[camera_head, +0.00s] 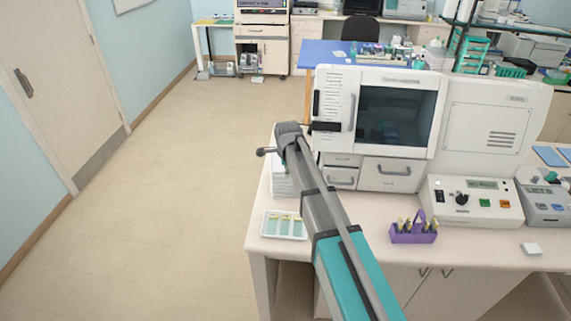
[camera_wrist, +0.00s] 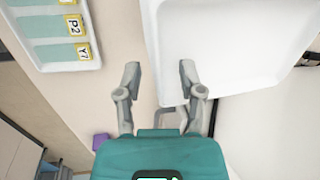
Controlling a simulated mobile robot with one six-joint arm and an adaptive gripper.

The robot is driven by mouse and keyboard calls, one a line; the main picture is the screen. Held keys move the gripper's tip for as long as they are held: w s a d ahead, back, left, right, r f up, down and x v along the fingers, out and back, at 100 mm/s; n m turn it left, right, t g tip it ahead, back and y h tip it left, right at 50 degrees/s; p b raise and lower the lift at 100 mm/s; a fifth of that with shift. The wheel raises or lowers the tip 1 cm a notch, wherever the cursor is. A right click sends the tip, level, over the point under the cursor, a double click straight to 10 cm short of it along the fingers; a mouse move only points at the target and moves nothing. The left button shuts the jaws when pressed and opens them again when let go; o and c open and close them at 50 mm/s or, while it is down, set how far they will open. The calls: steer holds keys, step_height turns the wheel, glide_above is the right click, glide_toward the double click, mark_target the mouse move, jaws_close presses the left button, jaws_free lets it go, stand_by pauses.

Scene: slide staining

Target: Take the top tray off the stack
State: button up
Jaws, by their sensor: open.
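The stack of white trays (camera_head: 283,180) stands on the counter at the left of the large white machine, partly hidden behind my arm in the head view. In the wrist view the top tray (camera_wrist: 225,45) is empty, white and shallow, at the upper right. My gripper (camera_wrist: 160,68) is open and empty. Its left finger is outside the tray's left wall and its right finger overlaps the tray's inside, so the wall shows between them. I cannot tell the height gap or any contact. The fingers are not clear in the head view.
A white tray with labelled slides (camera_head: 284,224) lies at the counter's front left; it also shows in the wrist view (camera_wrist: 60,68). The large white machine (camera_head: 490,125) stands close right of the stack. A purple rack (camera_head: 414,236) stands farther right. Open floor lies left.

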steer(key=shift+f, duration=0.1)
stand_by(0.5)
jaws_close()
